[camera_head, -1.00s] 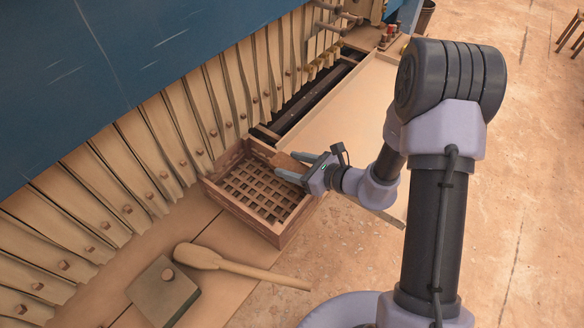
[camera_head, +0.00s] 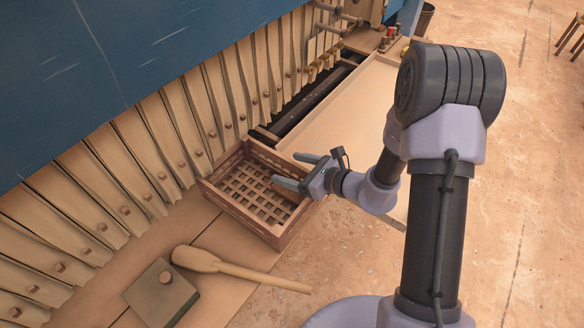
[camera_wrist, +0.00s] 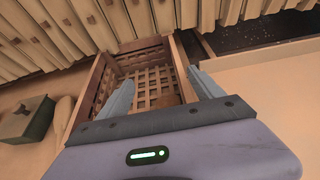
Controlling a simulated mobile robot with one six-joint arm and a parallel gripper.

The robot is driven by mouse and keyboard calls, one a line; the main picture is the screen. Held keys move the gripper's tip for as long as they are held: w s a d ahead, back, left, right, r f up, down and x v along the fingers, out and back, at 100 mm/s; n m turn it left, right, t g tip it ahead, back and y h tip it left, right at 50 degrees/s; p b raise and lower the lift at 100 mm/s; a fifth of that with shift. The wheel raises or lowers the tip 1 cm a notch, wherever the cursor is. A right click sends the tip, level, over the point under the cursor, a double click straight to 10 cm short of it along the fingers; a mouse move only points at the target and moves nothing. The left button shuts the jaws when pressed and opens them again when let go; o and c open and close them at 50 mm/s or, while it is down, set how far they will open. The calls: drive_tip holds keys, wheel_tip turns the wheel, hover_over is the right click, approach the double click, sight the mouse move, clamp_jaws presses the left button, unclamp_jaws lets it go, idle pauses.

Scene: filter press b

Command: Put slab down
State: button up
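The wooden crate (camera_head: 236,208) with a lattice floor stands on the bench against the row of plates. My gripper (camera_head: 285,168) is over the crate's right side, with its fingers apart and nothing visible between them. In the wrist view both fingers of my gripper (camera_wrist: 158,76) reach over the crate (camera_wrist: 92,88), one towards each side, and the lattice shows between them. I cannot clearly make out the slab now; it may lie low in the crate, behind the fingers or the near wall.
A wooden paddle (camera_head: 236,270) and a dark square block with a round knob (camera_head: 162,293) lie in front of the crate. A long dark trough (camera_head: 310,105) and a pale flat board (camera_head: 345,120) extend behind it. The plate row (camera_head: 150,150) borders the left.

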drive_tip(key=r+p+v, duration=0.1)
drive_tip(key=p+v, duration=0.4)
drive_tip(key=v, duration=0.7)
drive_tip(key=s+a+r+n+g+h, duration=0.1)
drive_tip(key=s+a+r+n+g, duration=0.55)
drive_tip(key=s+r+n, duration=0.5)
drive_tip(key=s+d+r+n+t+h, duration=0.4)
drive_tip(key=s+d+r+n+h, duration=0.2)
drive_tip(key=r+n, duration=0.3)
drive_tip(key=shift+d+r+n+h+b, duration=0.2)
drive_tip(key=shift+r+n+h+b, duration=0.2)
drive_tip(key=shift+h, duration=0.4)
